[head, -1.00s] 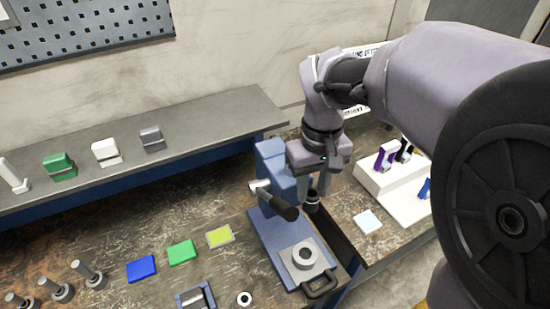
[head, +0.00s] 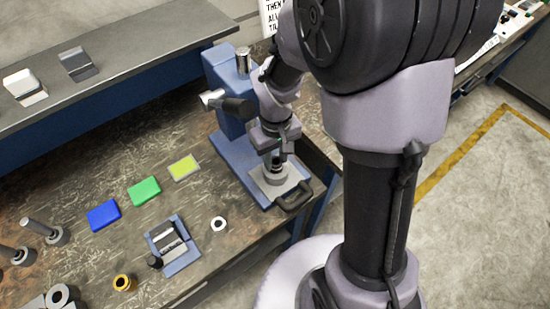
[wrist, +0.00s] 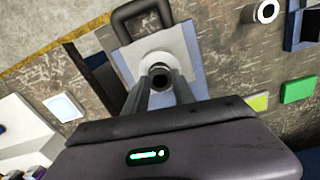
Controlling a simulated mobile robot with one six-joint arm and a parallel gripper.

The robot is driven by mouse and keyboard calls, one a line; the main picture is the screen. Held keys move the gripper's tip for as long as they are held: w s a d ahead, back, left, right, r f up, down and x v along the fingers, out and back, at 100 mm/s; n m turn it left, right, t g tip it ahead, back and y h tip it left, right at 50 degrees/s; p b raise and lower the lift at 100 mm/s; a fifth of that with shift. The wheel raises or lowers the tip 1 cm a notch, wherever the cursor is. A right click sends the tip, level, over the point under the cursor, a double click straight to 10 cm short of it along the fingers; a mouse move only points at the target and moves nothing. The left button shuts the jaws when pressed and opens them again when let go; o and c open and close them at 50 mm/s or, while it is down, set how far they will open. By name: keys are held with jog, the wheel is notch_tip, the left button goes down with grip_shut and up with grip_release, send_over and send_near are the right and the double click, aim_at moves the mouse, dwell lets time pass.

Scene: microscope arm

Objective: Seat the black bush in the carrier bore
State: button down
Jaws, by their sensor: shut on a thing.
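My gripper (head: 277,156) is shut on the black bush (head: 277,161), pointing down over the carrier on the blue press. The bush also shows between my fingertips in the wrist view (wrist: 160,77). The grey round carrier (head: 275,179) sits on the light plate of the press base, and its rim shows around the bush in the wrist view (wrist: 158,58). The bush is upright and roughly in line with the carrier. I cannot tell whether it touches the rim or is partly in the bore, because the bush and fingers hide the opening.
A black handle (head: 294,195) is at the base front. A light ring (head: 219,224) and a blue fixture (head: 173,246) lie to the left. Bare bench lies between.

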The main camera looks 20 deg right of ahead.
aim_at(276, 162)
jog(key=shift+f, duration=0.1)
jog(key=c, duration=1.5)
grip_release()
jog(key=shift+f, duration=0.1)
jog(key=o, duration=0.5)
jog(key=shift+c, duration=0.2)
notch_tip(276, 162, up, 12)
jog(key=p, duration=0.4)
jog(key=shift+r+p, duration=0.25)
jog(key=shift+p, duration=0.05)
